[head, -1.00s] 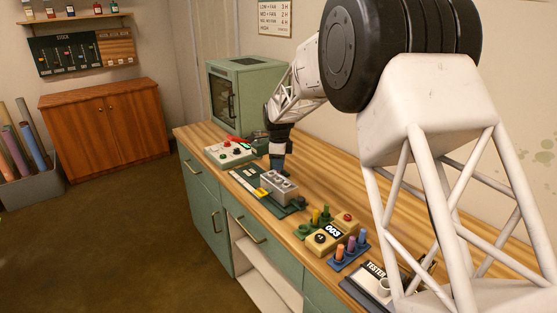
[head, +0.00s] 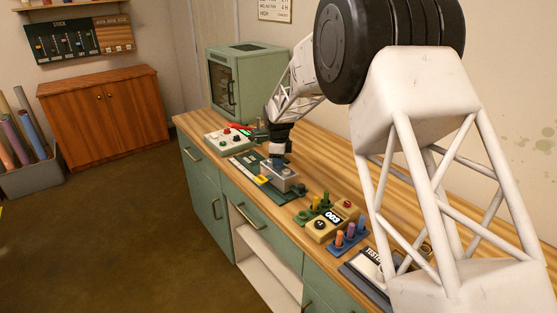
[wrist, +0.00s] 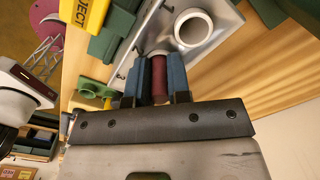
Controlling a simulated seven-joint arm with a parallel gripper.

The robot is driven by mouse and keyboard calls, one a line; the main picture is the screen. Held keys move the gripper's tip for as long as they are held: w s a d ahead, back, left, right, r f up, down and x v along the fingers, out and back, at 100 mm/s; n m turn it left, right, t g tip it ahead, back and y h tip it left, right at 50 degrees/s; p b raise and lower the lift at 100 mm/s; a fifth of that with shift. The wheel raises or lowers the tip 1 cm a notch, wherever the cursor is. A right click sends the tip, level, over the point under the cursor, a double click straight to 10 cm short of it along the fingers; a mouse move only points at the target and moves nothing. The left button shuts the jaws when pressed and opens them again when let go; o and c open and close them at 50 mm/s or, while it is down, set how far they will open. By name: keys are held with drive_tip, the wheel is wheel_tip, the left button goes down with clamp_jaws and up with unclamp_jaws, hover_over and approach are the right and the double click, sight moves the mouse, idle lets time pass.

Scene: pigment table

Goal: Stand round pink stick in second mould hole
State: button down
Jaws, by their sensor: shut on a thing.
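In the wrist view, my gripper (wrist: 159,88) has its two blue fingers shut on a dark reddish-pink round stick (wrist: 159,75). The stick's far end is at a pale round rim on the grey mould (wrist: 220,22); I cannot tell how deep it sits. Another pale-rimmed round hole (wrist: 193,28) shows beside it, apparently empty. In the head view, the grey mould (head: 292,182) stands on the bench with my gripper (head: 279,161) at its top. The stick is not discernible there, and the fingers hide part of the mould.
A yellow EJECT label (wrist: 88,14) and green parts lie beside the mould. A control box with buttons (head: 228,140) and a green oven (head: 245,85) stand behind. A numbered box (head: 331,222) and a blue rack of sticks (head: 350,238) stand nearer. Bare wood lies along the wall side.

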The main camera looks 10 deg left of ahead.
drive_tip(key=shift+f, duration=0.1)
idle(0.3)
drive_tip(key=c, duration=1)
unclamp_jaws()
drive_tip(key=shift+r, duration=3.9)
